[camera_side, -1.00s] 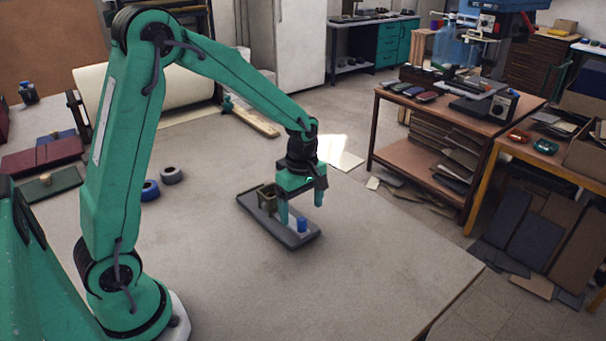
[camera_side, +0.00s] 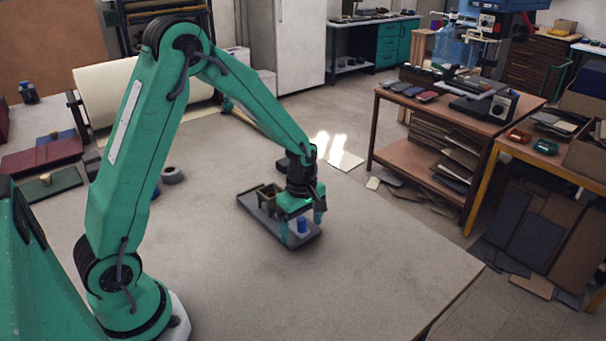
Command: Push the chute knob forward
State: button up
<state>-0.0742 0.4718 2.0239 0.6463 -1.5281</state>
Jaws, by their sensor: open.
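A blue knob (camera_side: 302,227) stands at the plate's near right end. My gripper (camera_side: 301,230) points down over this near end. It is open, with one teal finger left of the knob and the other to its right. In this view the knob shows between the fingers. I cannot tell whether either finger touches it. My gripper hides part of the plate's middle.
The beige tabletop (camera_side: 225,270) is clear around the plate. A grey roll (camera_side: 172,175) lies to the left, partly beside my arm. Dark red and green books (camera_side: 50,184) lie at the far left. The table's right edge is well away from the plate.

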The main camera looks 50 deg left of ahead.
jog(key=c, duration=1.5)
jog(key=shift+a, duration=3.7)
jog(key=o, duration=1.5)
jog(key=shift+s, duration=0.1)
jog(key=shift+r, duration=0.15)
